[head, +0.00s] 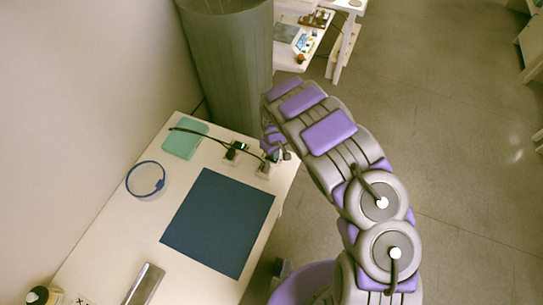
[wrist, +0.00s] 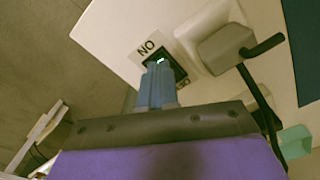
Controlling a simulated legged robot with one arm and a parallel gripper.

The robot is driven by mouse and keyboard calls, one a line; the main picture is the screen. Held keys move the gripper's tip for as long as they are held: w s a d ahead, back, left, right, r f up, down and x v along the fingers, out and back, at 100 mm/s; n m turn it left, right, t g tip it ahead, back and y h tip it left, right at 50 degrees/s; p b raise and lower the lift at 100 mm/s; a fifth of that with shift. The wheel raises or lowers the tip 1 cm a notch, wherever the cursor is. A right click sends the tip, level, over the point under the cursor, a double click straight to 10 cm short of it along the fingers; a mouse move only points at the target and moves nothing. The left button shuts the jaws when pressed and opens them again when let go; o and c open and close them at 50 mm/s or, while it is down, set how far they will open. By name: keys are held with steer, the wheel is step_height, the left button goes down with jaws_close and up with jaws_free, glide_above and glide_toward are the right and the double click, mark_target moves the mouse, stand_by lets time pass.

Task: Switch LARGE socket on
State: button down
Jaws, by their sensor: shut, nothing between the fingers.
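In the head view, two sockets stand near the table's far right corner: the left one (head: 236,151) with a black plug and the right one (head: 264,169) beside my gripper (head: 279,155). In the wrist view, my gripper (wrist: 158,68) is shut and empty, its blue-grey fingertips at a dark switch (wrist: 168,63). I cannot tell whether they touch it. A label reading "NO" in the picture (wrist: 147,47) lies beside the switch; another label is mostly hidden by the fingers. A grey plug (wrist: 226,46) with a black cable sits in the pale socket body (wrist: 205,25). No LARGE marking is readable.
Open floor (head: 450,150) lies to the right.

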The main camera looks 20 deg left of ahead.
steer(key=shift+r+p, duration=2.7)
steer(key=shift+r, duration=0.8)
steer(key=s+d+r+m+h+b, duration=0.1)
steer(key=s+d+r+m, duration=0.15)
steer(key=d+r, duration=0.85)
steer(key=s+d+r+m+h, duration=0.1)
steer(key=d+r+m, duration=0.3)
steer(key=d+r, duration=0.75)
steer(key=s+d+r+m+g+y+b, duration=0.1)
steer(key=s+d+r, duration=0.25)
steer(key=s, duration=0.35)
steer(key=s+d+r+m, duration=0.2)
steer(key=s+d+r, duration=0.1)
steer(key=s+r, duration=0.3)
steer(key=s+d+m+y, duration=0.1)
steer(key=s+d, duration=0.1)
steer(key=s, duration=1.5)
steer(key=shift+r+g+b, duration=0.15)
steer(key=shift+g+b, duration=0.25)
steer(key=shift+b, duration=0.05)
